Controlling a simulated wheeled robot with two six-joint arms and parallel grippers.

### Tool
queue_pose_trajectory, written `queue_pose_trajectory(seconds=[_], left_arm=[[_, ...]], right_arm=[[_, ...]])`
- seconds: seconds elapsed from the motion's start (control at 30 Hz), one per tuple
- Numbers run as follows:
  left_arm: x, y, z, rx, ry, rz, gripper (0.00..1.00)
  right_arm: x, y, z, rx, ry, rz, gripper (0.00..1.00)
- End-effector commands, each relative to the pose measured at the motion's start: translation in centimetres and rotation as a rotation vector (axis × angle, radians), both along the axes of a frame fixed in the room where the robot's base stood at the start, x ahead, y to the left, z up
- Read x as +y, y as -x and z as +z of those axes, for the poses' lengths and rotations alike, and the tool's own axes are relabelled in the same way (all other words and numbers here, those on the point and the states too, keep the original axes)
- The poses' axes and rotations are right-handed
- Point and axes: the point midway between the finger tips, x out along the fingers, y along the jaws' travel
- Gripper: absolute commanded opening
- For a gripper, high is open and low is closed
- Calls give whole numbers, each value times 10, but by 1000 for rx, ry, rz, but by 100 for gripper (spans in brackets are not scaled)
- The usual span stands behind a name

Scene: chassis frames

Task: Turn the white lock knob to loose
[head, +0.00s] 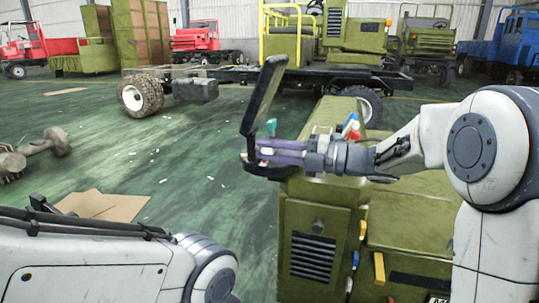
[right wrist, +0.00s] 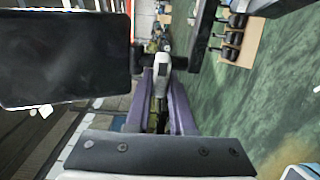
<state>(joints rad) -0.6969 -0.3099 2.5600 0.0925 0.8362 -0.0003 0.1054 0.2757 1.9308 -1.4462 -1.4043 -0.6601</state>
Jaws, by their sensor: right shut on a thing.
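My right gripper (head: 270,154), with purple fingers, reaches left from its arm to the base of a black flat panel on a bracket (head: 262,97). In the right wrist view, the right gripper (right wrist: 162,80) has its two purple fingers close together around a small white knob (right wrist: 165,62). The fingers are shut on this knob and cover part of it. Its loose or locked setting cannot be read. The black panel (right wrist: 65,58) fills the upper left of the wrist view. My left gripper is not in view; only a white arm part shows at lower left.
An olive green cabinet (head: 318,225) with a vent stands below the right gripper. Small coloured bottles (head: 352,126) stand on top of it. Flat cardboard (head: 103,205) lies on the green floor.

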Motion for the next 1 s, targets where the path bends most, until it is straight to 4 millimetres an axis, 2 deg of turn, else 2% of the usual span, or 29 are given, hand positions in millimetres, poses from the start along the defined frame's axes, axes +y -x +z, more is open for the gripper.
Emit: queue_pose_trajectory(seconds=[0.33, 0.37, 0.4, 0.43, 0.77, 0.87, 1.0], left_arm=[[0, 0, 0, 0, 0, 0, 55], [0, 0, 0, 0, 0, 0, 55], [0, 0, 0, 0, 0, 0, 55], [0, 0, 0, 0, 0, 0, 55], [0, 0, 0, 0, 0, 0, 55], [0, 0, 2, 0, 0, 0, 55], [0, 0, 6, 0, 0, 0, 55]], right_arm=[[0, 0, -1, 0, 3, 0, 0], [0, 0, -1, 1, 2, 0, 25], [0, 0, -1, 1, 2, 0, 40], [0, 0, -1, 1, 2, 0, 50], [-1, 0, 0, -1, 1, -1, 50], [-9, 2, 1, -1, 0, -2, 50], [-32, 9, 2, -1, 1, -6, 50]])
